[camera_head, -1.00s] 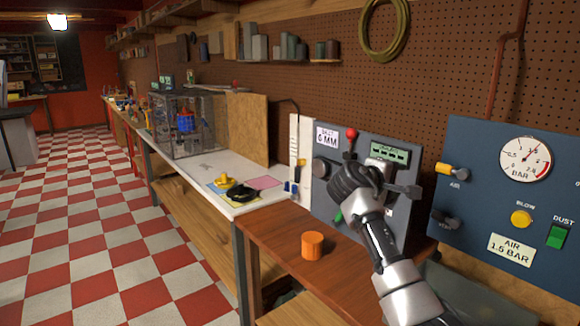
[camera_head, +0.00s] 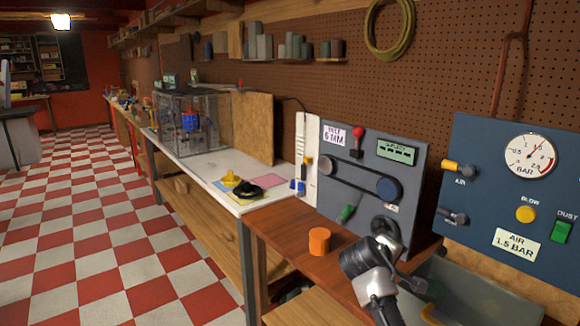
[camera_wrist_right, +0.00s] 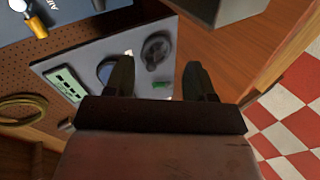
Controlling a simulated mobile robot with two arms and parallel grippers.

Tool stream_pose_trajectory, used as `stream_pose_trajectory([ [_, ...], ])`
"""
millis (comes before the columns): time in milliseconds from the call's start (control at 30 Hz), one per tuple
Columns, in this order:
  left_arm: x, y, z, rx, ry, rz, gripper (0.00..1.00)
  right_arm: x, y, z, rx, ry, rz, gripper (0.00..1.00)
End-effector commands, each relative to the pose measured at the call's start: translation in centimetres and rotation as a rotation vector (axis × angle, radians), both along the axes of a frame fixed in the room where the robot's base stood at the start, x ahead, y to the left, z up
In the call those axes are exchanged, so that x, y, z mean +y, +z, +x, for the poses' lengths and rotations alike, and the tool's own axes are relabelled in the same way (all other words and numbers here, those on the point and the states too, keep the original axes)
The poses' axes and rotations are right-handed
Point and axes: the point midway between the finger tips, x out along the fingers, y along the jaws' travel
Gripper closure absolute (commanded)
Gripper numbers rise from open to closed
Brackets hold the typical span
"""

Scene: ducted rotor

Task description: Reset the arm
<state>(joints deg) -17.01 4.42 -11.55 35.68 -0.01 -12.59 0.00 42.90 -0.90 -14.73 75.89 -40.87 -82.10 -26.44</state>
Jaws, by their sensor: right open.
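My right arm (camera_head: 376,280) is in the lower right of the head view, bent in front of the grey control panel (camera_head: 345,150). Its gripper fingers are hard to make out there. In the right wrist view my right gripper (camera_wrist_right: 160,78) shows two dark fingers spread apart with nothing between them. Beyond them, apart from the fingertips, is the grey panel (camera_wrist_right: 50,68) with its green display (camera_wrist_right: 68,83). In the head view the panel carries a red-knobbed lever (camera_head: 357,134), a belt between two round pulleys (camera_head: 388,188) and a green handle (camera_head: 347,213). My left gripper is not in view.
An orange cylinder (camera_head: 319,240) stands on the brown bench (camera_head: 280,228) beside my arm. A blue air panel (camera_head: 480,150) stands at the right. The white table (camera_head: 205,165) holds a yellow object and a black object. The checkered floor (camera_head: 90,240) is clear.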

Motion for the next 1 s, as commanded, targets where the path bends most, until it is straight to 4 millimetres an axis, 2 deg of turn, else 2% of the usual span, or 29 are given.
stream_pose_trajectory([
  [33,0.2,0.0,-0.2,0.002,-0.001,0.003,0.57,-0.1,-2.9,-1.7,0.019,-0.002,0.051,0.45],
  [167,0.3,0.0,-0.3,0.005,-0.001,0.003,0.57,0.2,-9.6,-7.4,0.055,-0.015,0.225,0.45],
  [200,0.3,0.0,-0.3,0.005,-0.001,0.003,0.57,0.2,-11.4,-9.5,0.067,-0.022,0.279,0.45],
  [267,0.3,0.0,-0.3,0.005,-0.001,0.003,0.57,0.4,-13.8,-12.7,0.087,-0.035,0.358,0.45],
  [400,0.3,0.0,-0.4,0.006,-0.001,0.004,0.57,0.9,-18.0,-21.0,0.138,-0.075,0.540,0.45],
  [500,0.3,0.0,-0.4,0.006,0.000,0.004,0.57,1.3,-19.4,-26.4,0.169,-0.105,0.648,0.45],
  [600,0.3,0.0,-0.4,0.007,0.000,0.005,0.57,1.7,-19.9,-30.4,0.196,-0.130,0.726,0.45],
  [800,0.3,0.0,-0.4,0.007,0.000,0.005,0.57,2.3,-19.7,-36.0,0.238,-0.165,0.830,0.45],
  [1000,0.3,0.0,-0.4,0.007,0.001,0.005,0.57,2.9,-18.9,-40.3,0.273,-0.195,0.907,0.45],
])
